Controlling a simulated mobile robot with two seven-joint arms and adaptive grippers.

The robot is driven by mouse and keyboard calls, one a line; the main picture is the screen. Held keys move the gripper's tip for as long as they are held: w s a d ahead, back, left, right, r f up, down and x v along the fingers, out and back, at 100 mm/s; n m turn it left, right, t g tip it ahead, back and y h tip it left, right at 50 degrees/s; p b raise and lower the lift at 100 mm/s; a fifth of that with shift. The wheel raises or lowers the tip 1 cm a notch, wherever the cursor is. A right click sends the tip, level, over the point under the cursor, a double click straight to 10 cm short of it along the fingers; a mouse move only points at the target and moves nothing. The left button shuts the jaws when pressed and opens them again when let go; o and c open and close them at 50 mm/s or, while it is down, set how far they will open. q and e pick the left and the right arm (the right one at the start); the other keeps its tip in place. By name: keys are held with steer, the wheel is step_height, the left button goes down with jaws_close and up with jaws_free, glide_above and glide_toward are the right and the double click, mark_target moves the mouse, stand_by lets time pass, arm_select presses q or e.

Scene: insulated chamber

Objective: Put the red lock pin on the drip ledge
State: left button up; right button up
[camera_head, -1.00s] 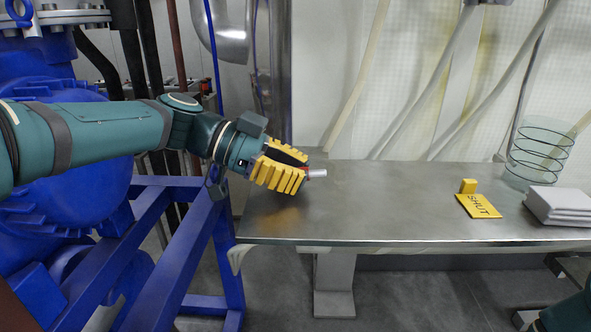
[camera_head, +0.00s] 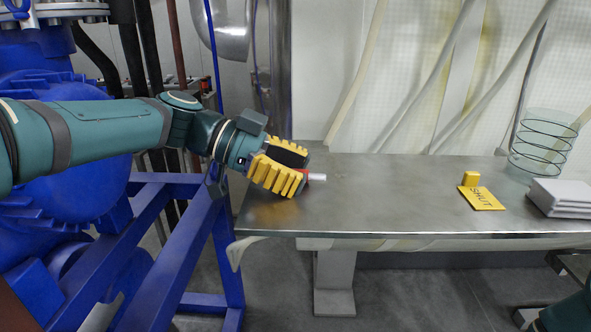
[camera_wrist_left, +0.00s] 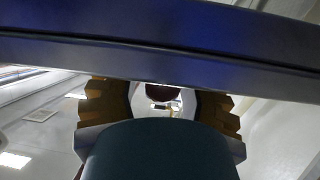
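The lock pin (camera_head: 316,178) shows as a short pale cylinder with a bit of red at its base, jutting right from the fingertips of my left gripper (camera_head: 297,177). The yellow-padded fingers are closed around its red end and hide most of it. The steel ledge (camera_head: 390,205) lies below; gripper and pin are over its left end, and I cannot tell whether they touch it. In the left wrist view, yellow fingers stand either side of a dark reddish round end, likely the pin (camera_wrist_left: 162,92). My right gripper is out of view.
A yellow SHUT tag (camera_head: 482,199), a small yellow block (camera_head: 471,179), a stack of grey-white slabs (camera_head: 562,196) and a clear ringed cylinder (camera_head: 543,145) stand at the ledge's right. Its middle is clear. A blue frame (camera_head: 205,240) stands at left.

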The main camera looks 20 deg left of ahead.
arm_select(q)
steer(key=v, duration=1.2)
